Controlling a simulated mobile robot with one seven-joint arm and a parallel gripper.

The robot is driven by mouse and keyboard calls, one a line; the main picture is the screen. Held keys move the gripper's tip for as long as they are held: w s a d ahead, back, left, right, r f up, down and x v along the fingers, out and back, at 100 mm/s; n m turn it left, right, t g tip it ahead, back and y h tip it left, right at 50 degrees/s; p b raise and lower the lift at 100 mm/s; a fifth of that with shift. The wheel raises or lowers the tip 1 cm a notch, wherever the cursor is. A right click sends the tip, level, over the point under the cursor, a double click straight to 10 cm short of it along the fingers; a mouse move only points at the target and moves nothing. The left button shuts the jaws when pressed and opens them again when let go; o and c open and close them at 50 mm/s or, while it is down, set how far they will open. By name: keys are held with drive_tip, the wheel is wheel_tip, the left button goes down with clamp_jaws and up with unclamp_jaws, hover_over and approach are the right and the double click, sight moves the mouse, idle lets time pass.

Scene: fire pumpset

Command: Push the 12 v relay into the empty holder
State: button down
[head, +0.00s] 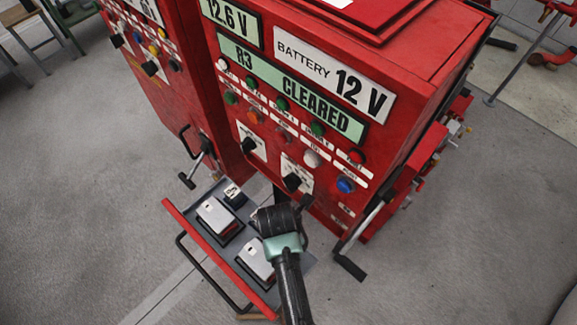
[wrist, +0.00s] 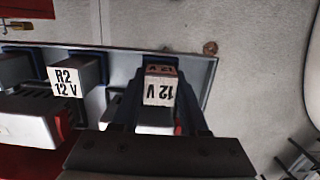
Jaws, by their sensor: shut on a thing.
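The 12 V relay, a small block with a white "12 V" label (wrist: 160,92), is between the two dark fingers of my gripper (wrist: 158,112) in the wrist view. My gripper is shut on it. It is over the right end of the grey tray, and the label reads upside down there. The holder under the relay is hidden, so I cannot tell how deep the relay sits. In the head view my gripper (head: 280,217) is above the tray (head: 210,248) and hides the relay.
A second relay labelled "R2 12 V" (wrist: 64,82) stands left of the held one. White-topped boxes (head: 219,218) sit along the tray front. The red cabinet (head: 300,60) rises behind, its display (head: 292,90) reading "R3 CLEARED". A crank handle (head: 362,232) is at right.

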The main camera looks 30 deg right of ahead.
drive_tip(key=shift+f, duration=0.15)
drive_tip(key=shift+c, duration=2.2)
unclamp_jaws()
wheel_tip(320, 180, up, 12)
drive_tip(key=a, duration=0.1)
drive_tip(key=shift+s+a, duration=0.2)
drive_tip(key=shift+s, duration=0.05)
drive_tip(key=shift+w+r, duration=0.1)
drive_tip(key=shift+r, duration=0.1)
